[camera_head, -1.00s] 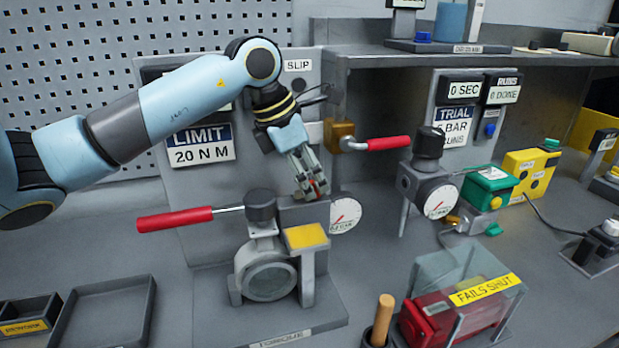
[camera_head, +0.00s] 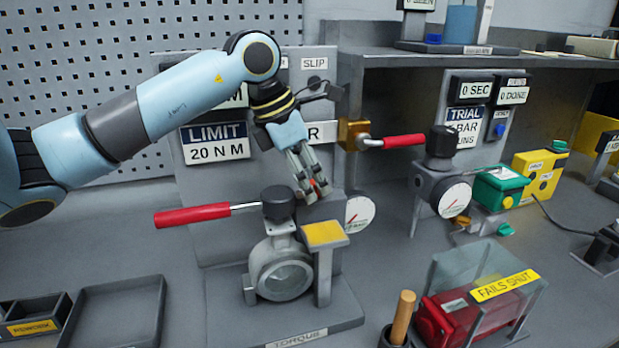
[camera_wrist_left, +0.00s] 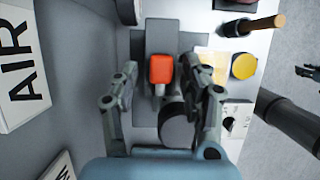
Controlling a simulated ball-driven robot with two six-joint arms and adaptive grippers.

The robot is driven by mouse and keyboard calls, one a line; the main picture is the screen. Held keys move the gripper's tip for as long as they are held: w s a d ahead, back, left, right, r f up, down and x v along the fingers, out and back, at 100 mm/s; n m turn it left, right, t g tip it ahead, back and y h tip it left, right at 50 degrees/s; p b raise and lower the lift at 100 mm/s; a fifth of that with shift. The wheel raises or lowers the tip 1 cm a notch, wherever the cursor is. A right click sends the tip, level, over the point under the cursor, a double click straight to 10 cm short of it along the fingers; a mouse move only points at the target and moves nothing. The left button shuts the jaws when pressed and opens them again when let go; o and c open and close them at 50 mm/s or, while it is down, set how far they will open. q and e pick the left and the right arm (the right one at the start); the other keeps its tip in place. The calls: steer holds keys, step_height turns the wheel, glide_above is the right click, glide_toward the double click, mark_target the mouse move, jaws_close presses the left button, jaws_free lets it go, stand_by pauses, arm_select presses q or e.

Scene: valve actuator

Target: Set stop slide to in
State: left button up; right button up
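A small orange-red knob (camera_wrist_left: 161,69) sits on a dark grey track in the left wrist view; it appears to be the stop slide. In the head view only a bit of red (camera_head: 312,183) shows between the fingertips. My left gripper (camera_head: 314,192) is over the grey block behind the torque stand. In the wrist view its fingers (camera_wrist_left: 160,78) are apart, one on each side of the knob. A gap shows on the left; contact on the right is unclear. A dark pronged shape (camera_wrist_left: 308,72) at the wrist view's right edge may be my right gripper.
The torque stand (camera_head: 283,270) carries a red lever handle (camera_head: 192,214) and a yellow pad (camera_head: 325,234). A pressure gauge (camera_head: 359,212) is right of my left gripper. A second red handle (camera_head: 404,141) sticks out nearby. The limit panel (camera_head: 215,141) stands behind.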

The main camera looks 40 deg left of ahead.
arm_select(q)
steer(key=shift+s+r, duration=0.1)
steer(key=shift+r, duration=0.35)
steer(key=v, duration=0.6)
steer(key=shift+s+r, duration=0.2)
steer(key=shift+r, duration=0.05)
steer(key=shift+a, duration=0.1)
